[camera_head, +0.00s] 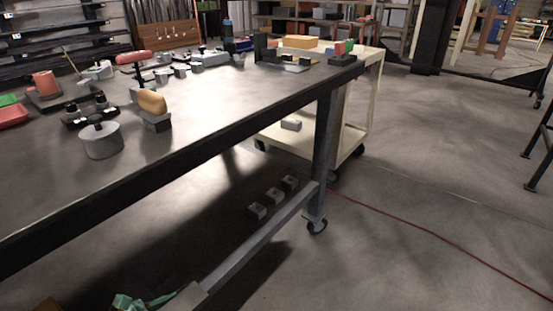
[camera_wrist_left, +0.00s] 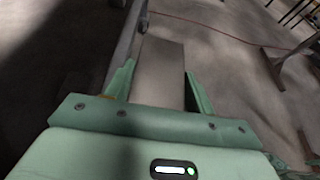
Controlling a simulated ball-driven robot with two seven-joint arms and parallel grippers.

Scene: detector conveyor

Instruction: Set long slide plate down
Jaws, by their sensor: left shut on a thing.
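The long slide plate (camera_wrist_left: 162,65) is a flat grey rectangular strip. In the left wrist view it reaches away from me between the green fingers of my left gripper (camera_wrist_left: 156,90), which is shut on it. The plate is held over the floor, apart from the tabletop. In the head view part of my green left gripper (camera_head: 140,302) shows at the bottom edge, below the table; its fingertips are hard to make out there. My right gripper is in neither view.
The dark workbench (camera_head: 215,100) carries a round grey can (camera_head: 101,141), a tan-topped block (camera_head: 152,103) and several small parts; its front right surface is clear. A cream cart (camera_head: 345,125) stands behind its far end. A red cable (camera_head: 430,232) crosses the floor.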

